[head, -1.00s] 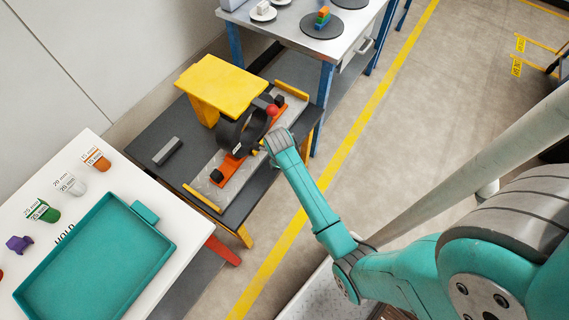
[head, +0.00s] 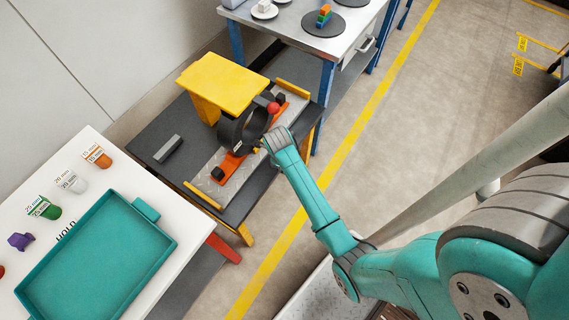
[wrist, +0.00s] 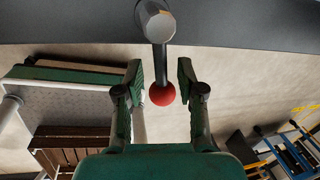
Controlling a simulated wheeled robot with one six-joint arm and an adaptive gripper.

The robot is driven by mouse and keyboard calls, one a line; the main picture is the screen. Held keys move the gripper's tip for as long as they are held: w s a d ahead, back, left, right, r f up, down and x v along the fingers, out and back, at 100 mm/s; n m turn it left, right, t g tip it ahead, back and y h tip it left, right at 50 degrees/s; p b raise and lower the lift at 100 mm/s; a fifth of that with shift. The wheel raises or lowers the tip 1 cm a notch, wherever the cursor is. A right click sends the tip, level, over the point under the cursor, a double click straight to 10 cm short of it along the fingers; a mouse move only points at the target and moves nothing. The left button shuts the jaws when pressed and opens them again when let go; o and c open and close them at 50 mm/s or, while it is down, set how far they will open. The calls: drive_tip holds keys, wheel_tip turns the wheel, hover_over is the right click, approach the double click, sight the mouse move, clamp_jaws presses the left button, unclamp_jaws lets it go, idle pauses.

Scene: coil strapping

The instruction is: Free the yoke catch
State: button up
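A dark lever with a red ball knob (wrist: 162,94) hangs from a hexagonal metal pivot (wrist: 155,21) in the wrist view. In the head view the red knob (head: 273,107) shows at the upper right of a black ring-shaped coil (head: 231,130), which stands upright on an orange cradle. My gripper (wrist: 160,84) is open, with one finger on each side of the knob and a visible gap on both sides. Depth between fingers and knob is hard to judge. In the head view my gripper's tip is hidden behind my wrist, close to the coil's right side.
A yellow block stand (head: 222,84) rises behind the coil on the dark bench (head: 150,135). A grey bar (head: 167,149) lies at the bench's left. A white table with a teal tray (head: 146,222) is at left. A metal workbench (head: 285,20) stands beyond. Open floor lies right.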

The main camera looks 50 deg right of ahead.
wheel_tip(320, 180, up, 12)
drive_tip(key=a, duration=0.2)
drive_tip(key=shift+s, duration=0.4)
drive_tip(key=shift+a+f, duration=0.1)
idle(0.4)
drive_tip(key=s+a+f+n+t, duration=0.2)
drive_tip(key=s+a+n+t, duration=0.25)
drive_tip(key=s+n, duration=0.3)
drive_tip(key=s+a+f+n+t, duration=0.2)
drive_tip(key=s+a+n+t, duration=0.1)
drive_tip(key=s+a+n, duration=0.5)
drive_tip(key=s+a+r+n+t+y, duration=0.1)
drive_tip(key=s+r+n+t, duration=0.2)
drive_tip(key=s+r+n, duration=0.4)
drive_tip(key=s+a+r+n+t+y, duration=0.1)
drive_tip(key=s+a+r+n+t, duration=0.1)
drive_tip(key=s+r+n, duration=0.5)
wheel_tip(320, 180, up, 7)
drive_tip(key=n+t, duration=0.1)
drive_tip(key=n, duration=0.2)
drive_tip(key=shift+s+a+t, duration=0.15)
drive_tip(key=shift+a+t, duration=0.1)
drive_tip(key=shift+t, duration=0.1)
